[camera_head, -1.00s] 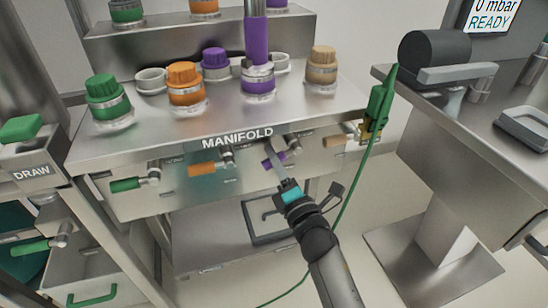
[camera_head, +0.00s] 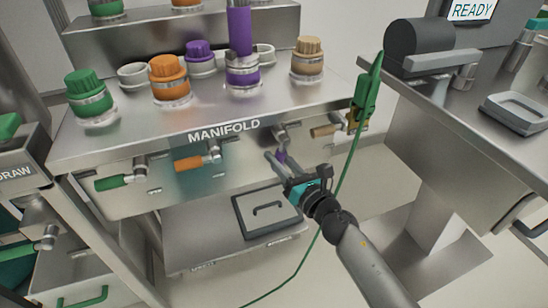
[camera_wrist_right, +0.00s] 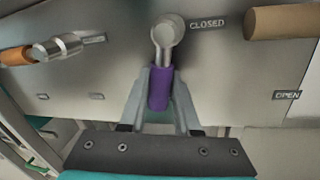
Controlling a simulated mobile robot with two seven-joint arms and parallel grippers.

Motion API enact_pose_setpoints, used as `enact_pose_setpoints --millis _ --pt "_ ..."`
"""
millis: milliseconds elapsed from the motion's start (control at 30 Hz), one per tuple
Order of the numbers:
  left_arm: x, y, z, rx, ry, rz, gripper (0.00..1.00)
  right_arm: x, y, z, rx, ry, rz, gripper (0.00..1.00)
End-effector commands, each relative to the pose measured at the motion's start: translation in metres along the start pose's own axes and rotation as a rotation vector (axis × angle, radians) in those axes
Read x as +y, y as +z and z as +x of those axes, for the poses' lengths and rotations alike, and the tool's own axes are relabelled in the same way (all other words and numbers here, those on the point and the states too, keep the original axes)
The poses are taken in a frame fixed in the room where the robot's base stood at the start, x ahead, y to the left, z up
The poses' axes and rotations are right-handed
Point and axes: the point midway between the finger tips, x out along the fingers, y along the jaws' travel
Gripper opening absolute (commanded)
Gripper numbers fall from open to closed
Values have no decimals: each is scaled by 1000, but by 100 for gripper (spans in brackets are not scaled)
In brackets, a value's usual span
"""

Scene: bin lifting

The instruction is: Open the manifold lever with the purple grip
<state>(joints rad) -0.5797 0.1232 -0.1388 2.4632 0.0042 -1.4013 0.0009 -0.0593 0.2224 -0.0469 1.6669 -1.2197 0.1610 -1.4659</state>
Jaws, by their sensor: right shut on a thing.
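The manifold lever with the purple grip (camera_head: 281,156) is on the front panel below the MANIFOLD label. In the right wrist view its purple grip (camera_wrist_right: 159,88) points down from a metal pivot (camera_wrist_right: 168,32), beside a CLOSED mark (camera_wrist_right: 207,24). An OPEN mark (camera_wrist_right: 287,95) is lower right. My right gripper (camera_head: 279,162) has its fingers on both sides of the purple grip and is shut on it; it also shows in the right wrist view (camera_wrist_right: 159,100). The fingers partly hide the grip in the head view. My left gripper is not in view.
Levers with green (camera_head: 112,183), orange (camera_head: 189,163) and tan (camera_head: 325,131) grips share the panel (camera_head: 130,200). A green plug (camera_head: 362,101) with a hanging cable is at the right. A grey tray (camera_head: 267,213) lies on the lower shelf.

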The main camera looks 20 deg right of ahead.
Motion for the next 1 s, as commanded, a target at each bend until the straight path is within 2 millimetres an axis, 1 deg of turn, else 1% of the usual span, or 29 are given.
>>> enact_pose_setpoints --millis 33,167,400,600,1000 --pt "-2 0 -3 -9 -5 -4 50 -4 4 0 2 -3 -40 0" --pt "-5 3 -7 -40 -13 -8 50 -8 4 0 18 -4 -121 0" --pt "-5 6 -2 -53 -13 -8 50 -13 5 -1 36 -5 -215 0" --pt "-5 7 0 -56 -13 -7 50 -15 6 -1 42 -5 -247 0" --pt "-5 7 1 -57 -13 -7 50 -15 6 -1 42 -6 -254 0"
